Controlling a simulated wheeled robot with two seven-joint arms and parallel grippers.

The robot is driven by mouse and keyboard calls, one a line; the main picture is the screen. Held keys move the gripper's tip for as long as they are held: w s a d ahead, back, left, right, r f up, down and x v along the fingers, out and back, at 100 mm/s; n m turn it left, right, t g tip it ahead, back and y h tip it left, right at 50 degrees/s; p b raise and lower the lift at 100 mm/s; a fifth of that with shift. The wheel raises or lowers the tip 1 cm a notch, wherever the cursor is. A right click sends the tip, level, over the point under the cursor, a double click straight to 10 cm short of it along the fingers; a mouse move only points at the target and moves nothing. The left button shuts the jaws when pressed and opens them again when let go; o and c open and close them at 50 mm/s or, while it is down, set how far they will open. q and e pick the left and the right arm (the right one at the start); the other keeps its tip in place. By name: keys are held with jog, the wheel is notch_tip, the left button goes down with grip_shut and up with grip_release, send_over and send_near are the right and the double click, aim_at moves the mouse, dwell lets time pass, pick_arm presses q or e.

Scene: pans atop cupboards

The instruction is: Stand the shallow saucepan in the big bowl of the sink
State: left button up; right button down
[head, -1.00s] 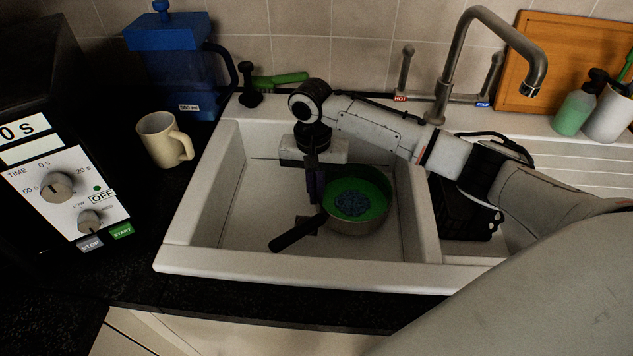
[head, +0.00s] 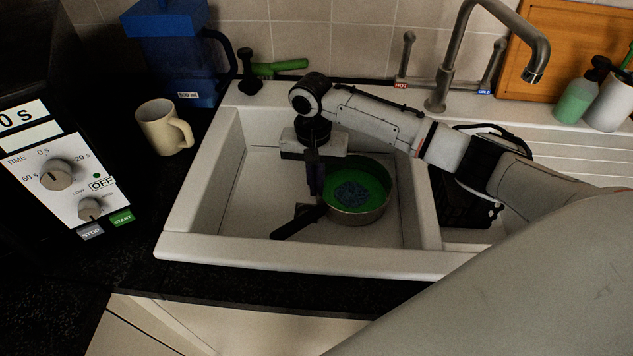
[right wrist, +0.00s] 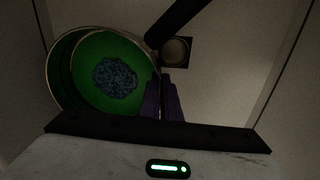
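The shallow saucepan (head: 372,213) has a metal wall, a green inside with a blue patterned patch, and a dark handle (head: 298,223). It is upright inside the big bowl of the sink (head: 262,200), its handle pointing to the front left. My right gripper (head: 317,188) points down over the pan's left edge. In the right wrist view its purple fingers (right wrist: 162,98) are close together on the pan's wall by the handle. The drain (right wrist: 177,50) shows beside the handle. I cannot tell whether the pan's base touches the bowl floor. My left gripper is not in view.
The tap (head: 445,75) stands behind the sink. A dark rack (head: 465,195) sits in the small bowl under my right arm. A cream mug (head: 160,128), blue jug (head: 175,60) and microwave (head: 60,180) stand left. The bowl's left part is clear.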

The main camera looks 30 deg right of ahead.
jog(key=shift+f, duration=0.15)
jog(key=c, duration=2.4)
grip_release()
jog(key=shift+c, duration=0.2)
jog(key=o, duration=0.5)
notch_tip(320, 180, up, 20)
jog(key=shift+w+a+r, duration=0.15)
